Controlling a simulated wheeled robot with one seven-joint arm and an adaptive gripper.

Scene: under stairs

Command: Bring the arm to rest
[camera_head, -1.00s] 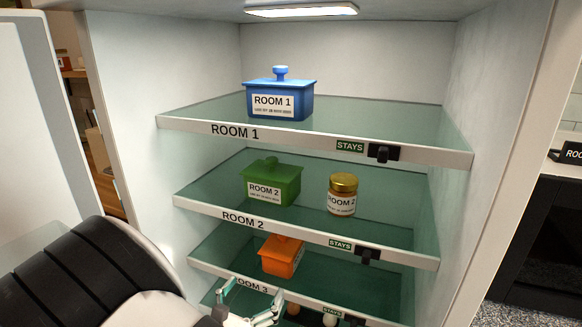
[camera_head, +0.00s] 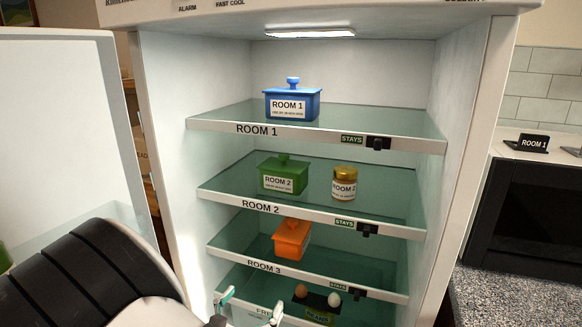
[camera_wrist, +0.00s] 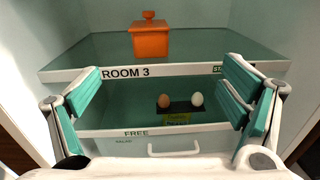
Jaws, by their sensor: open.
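My gripper (camera_head: 250,306) is at the lower part of the open fridge in the head view, only its fingertips showing. In the wrist view my gripper (camera_wrist: 163,100) has its two teal-padded fingers spread wide with nothing between them. Beyond it are the ROOM 3 shelf (camera_wrist: 195,69) and the FREE level (camera_wrist: 180,128) below. My dark ribbed arm fills the lower left of the head view.
Shelves hold a blue box (camera_head: 292,104), a green box (camera_head: 283,176), a gold-lidded jar (camera_head: 344,183) and an orange box (camera_head: 291,239). Two eggs (camera_head: 301,291) sit on a dark holder (camera_head: 318,300) below. The open door (camera_head: 70,130) stands left; a counter (camera_head: 520,290) is right.

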